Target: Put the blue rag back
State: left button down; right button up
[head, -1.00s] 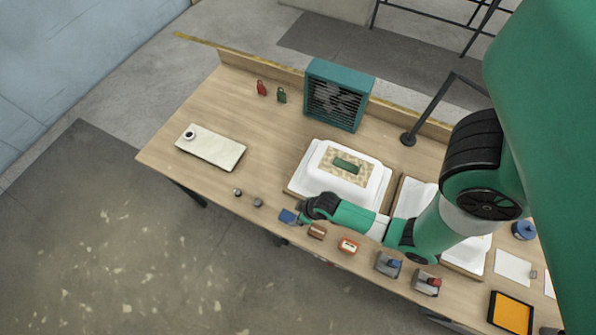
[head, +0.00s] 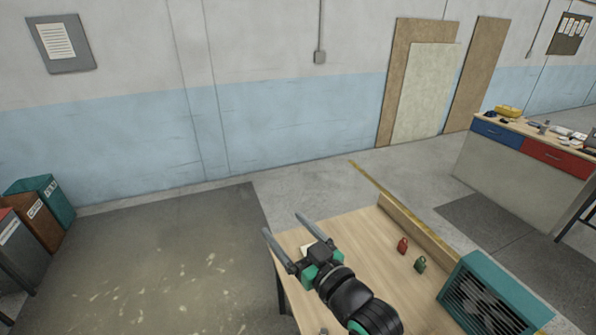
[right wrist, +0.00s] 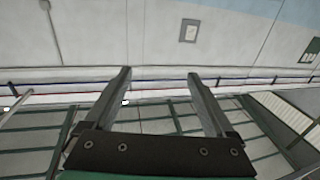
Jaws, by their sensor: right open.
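No blue rag can be made out in the views of this moment. My right gripper (head: 283,223) is raised near the left end of the wooden table (head: 350,238). Its two long fingers are spread apart with nothing between them, and they point up and to the left in the head view. In the right wrist view the open fingers (right wrist: 159,73) also have an empty gap, with a distant wall and railings beyond. My left gripper is not in view.
A red padlock-shaped item (head: 403,245), a green one (head: 420,264) and a teal fan box (head: 490,300) stand on the table. Teal (head: 52,197) and brown (head: 38,222) bins stand at far left. A bench with a blue drawer (head: 498,133) is at right. Floor left of the table is open.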

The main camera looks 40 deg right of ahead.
jog(key=s+a+r+t+y+p, duration=0.1)
jog(key=s+a+r+t+p, duration=0.1)
jog(key=r, duration=1.1)
jog(key=s+a+r+n+t+y+p, duration=0.1)
jog(key=s+a+r+t, duration=0.3)
jog(key=r, duration=0.9)
jog(key=s+a+r+n+t+y+p, duration=0.1)
jog(key=s+a+r+t+y+p, duration=0.1)
jog(key=s+r, duration=0.5)
notch_tip(320, 180, up, 6)
jog(key=shift+a+t+p, duration=0.55)
jog(key=shift+t+p, duration=0.15)
jog(key=shift+p, duration=0.05)
